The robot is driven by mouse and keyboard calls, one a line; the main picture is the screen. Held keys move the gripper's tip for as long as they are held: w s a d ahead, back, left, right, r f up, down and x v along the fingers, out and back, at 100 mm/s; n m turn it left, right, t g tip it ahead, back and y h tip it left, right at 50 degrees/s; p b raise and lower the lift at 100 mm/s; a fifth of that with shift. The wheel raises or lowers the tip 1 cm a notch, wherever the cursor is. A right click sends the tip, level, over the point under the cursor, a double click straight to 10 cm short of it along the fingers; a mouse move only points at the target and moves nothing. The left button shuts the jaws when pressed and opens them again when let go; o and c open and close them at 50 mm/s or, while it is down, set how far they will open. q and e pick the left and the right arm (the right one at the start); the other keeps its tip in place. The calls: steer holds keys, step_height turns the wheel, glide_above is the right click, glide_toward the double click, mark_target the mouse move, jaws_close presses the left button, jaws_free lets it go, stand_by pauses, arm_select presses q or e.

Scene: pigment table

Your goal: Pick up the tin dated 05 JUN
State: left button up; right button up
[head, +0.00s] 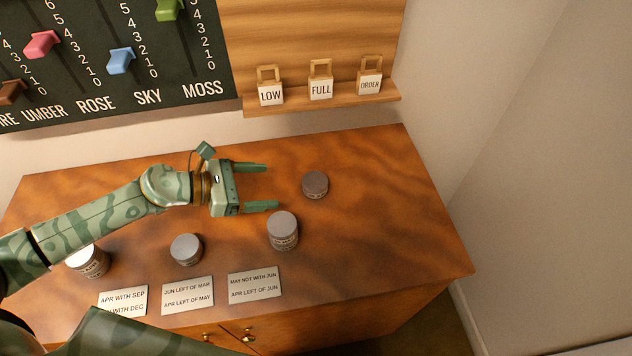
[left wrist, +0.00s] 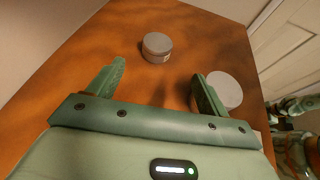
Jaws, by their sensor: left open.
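Several round grey tins stand on the wooden cabinet top, and I cannot read a date on any label. One low tin (head: 315,185) stands to the right of my left gripper (head: 262,187), which is open and empty, its fingers pointing right. A taller tin or stack (head: 283,231) with a label stands just below the lower finger. Another low tin (head: 186,249) and a labelled one (head: 88,261), partly behind my arm, stand further left. In the left wrist view one tin (left wrist: 157,47) lies beyond the open fingers, and another (left wrist: 222,90) is beside the right finger. My right gripper is not in view.
Cards with month rules (head: 254,285) lie along the cabinet's front edge. A ledge (head: 325,98) with tags LOW, FULL and ORDER is on the wall behind, beside a slider board (head: 110,50). The right part of the top (head: 400,220) is clear.

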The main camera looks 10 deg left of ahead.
mark_target(306, 183)
arm_select(q)
steer(key=x, duration=1.2)
steer(key=shift+w+f+b, duration=0.15)
steer(key=shift+w+b, duration=0.15)
steer(key=shift+b, duration=0.1)
steer(key=c, duration=1.1)
